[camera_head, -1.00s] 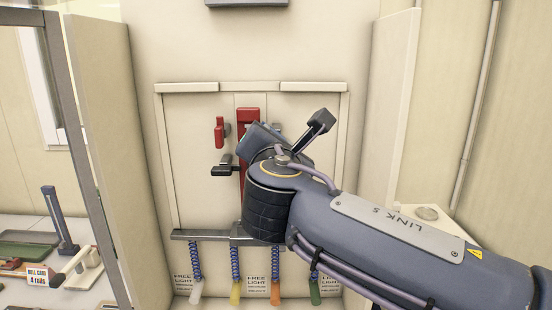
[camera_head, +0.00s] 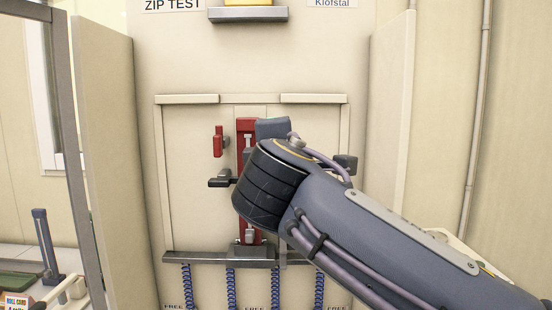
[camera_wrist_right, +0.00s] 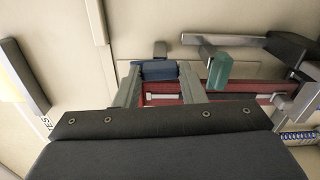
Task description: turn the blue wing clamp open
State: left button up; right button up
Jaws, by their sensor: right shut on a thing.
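In the right wrist view, my right gripper (camera_wrist_right: 161,73) has its two grey fingers on either side of the blue wing clamp (camera_wrist_right: 158,70) and is shut on it. The clamp lies across the gap between the fingertips, by the red rail (camera_wrist_right: 235,86). In the head view, my right forearm and wrist cover part of the upright red rail (camera_head: 246,130) on the wall panel. The fingertips and the clamp are hidden there. My left gripper is not in view.
A small red handle (camera_head: 218,141) and a black lever (camera_head: 221,179) stick out left of the rail. A grey bar (camera_head: 205,258) with coiled blue cords runs below. In the wrist view, a green block (camera_wrist_right: 220,70) sits close right of the fingers. Side panels (camera_head: 105,150) flank the fixture.

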jog(key=shift+m+b, duration=0.3)
jog(key=shift+m, duration=0.3)
jog(key=o, duration=1)
jog(key=s+b, duration=0.1)
jog(key=s, duration=0.7)
jog(key=shift+b, duration=0.35)
jog(key=shift+w, duration=0.1)
